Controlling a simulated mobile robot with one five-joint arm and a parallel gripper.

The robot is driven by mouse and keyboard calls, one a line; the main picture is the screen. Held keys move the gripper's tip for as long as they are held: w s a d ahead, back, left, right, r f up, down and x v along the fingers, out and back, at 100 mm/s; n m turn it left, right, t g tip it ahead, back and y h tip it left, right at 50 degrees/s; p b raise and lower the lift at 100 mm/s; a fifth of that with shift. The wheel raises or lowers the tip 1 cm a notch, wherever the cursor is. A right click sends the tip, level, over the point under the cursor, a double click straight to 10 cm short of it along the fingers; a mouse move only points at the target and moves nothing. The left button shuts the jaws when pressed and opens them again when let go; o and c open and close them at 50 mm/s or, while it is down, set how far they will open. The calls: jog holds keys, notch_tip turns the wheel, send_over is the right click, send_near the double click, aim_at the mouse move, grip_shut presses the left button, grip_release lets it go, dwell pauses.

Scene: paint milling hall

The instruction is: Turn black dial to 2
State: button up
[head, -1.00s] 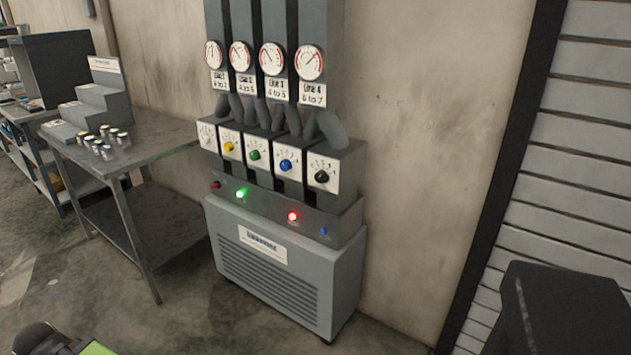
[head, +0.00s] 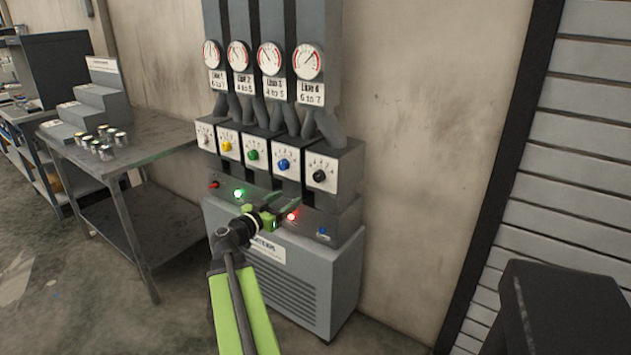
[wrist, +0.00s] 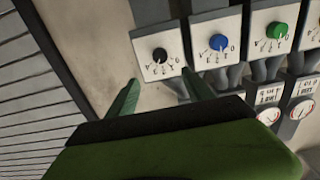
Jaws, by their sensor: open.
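The black dial (head: 319,176) sits on a white scale plate at the right end of a row of dials on the grey machine. In the wrist view the black dial (wrist: 160,55) appears upside down, beyond and between my two fingertips. My gripper (head: 279,204) is open and empty, in front of the machine's lower panel, below and left of the black dial in the head view. It also shows in the wrist view (wrist: 160,86), apart from the dial.
Blue (head: 283,165), green (head: 252,155), yellow (head: 226,146) and white (head: 204,138) dials stand left of the black one. Gauges (head: 308,62) are above. A lit green button (head: 239,194) and red button (head: 292,216) are below. A metal table (head: 150,137) stands left.

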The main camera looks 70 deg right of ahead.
aim_at(318, 179)
jog(key=x, duration=1.6)
jog(key=shift+c, duration=0.2)
jog(key=c, duration=1.2)
jog(key=shift+d, duration=0.15)
grip_shut()
jog(key=shift+n, duration=0.3)
jog(key=shift+s+n, duration=0.1)
jog(key=shift+n, duration=2.5)
